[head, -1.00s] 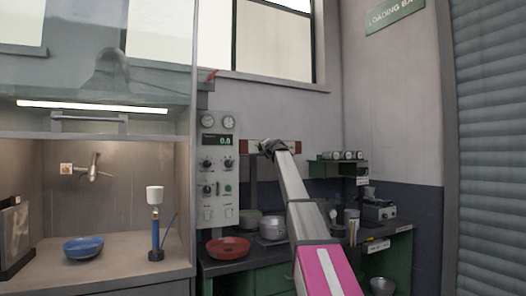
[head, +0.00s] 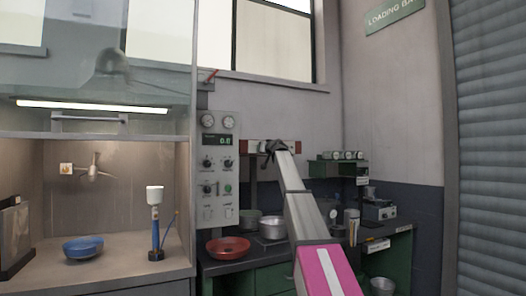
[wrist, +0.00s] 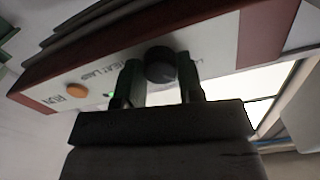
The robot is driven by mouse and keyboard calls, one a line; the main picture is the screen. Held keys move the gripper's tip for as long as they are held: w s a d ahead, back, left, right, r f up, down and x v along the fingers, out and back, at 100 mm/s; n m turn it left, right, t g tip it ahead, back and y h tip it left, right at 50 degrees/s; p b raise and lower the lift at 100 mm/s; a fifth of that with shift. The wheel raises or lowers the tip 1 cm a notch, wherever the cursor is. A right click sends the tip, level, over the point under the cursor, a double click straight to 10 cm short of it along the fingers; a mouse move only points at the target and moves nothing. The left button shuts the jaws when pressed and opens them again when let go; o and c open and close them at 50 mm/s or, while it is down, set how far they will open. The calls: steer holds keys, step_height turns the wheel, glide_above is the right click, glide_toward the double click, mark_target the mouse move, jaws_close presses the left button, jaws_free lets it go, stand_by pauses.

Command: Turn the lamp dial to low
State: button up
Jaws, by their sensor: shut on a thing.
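The heat lamp (head: 291,146) is a long bar with dark red ends and a pale front panel, mounted on the wall behind the bench. In the wrist view its panel (wrist: 115,62) carries a round black dial (wrist: 160,54), an orange button (wrist: 77,90), a small green light and "HEAT LAMP" lettering. My gripper (wrist: 159,80) is shut on the dial, with one finger on each side of it. In the head view my gripper (head: 271,149) is at the lamp's front and hides the dial. The dial's pointer and setting marks cannot be read.
A grey control panel (head: 217,170) with gauges and knobs stands just left of the lamp. Below are a red bowl (head: 228,248), pots and a green bench. A glass-fronted hood with a blue bowl (head: 83,247) is at the left.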

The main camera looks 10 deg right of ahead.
steer(key=shift+n, duration=1.1)
steer(key=o, duration=0.9)
steer(key=shift+s, duration=0.15)
steer(key=v, duration=1)
steer(key=shift+s+d, duration=0.1)
steer(key=shift+s, duration=0.2)
